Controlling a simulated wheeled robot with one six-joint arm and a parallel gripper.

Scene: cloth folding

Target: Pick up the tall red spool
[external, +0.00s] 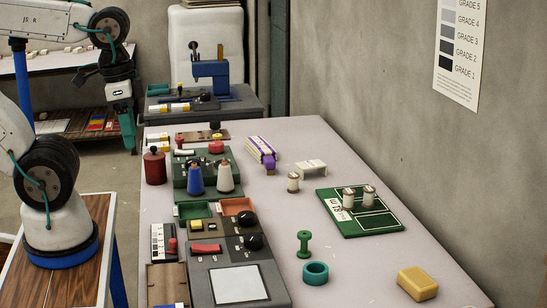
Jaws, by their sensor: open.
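A small upright red piece (180,142) stands at the far end of the table, near the back left of a dark green tray. Another small red piece (172,245) stands by a grey-shade card at the left edge. I cannot tell for sure which of them is the tall red spool. My gripper (129,146) hangs pointing down at upper left, beyond the table's left edge and apart from both pieces. It is open, with nothing seen in it; its fingers overlap in this view.
A dark red canister (155,169), a blue cone (195,180) and a white cone (225,178) stand near the red piece. A green spool (304,244), teal ring (315,273) and yellow block (417,284) lie nearer. The table's (345,275) right half has free room.

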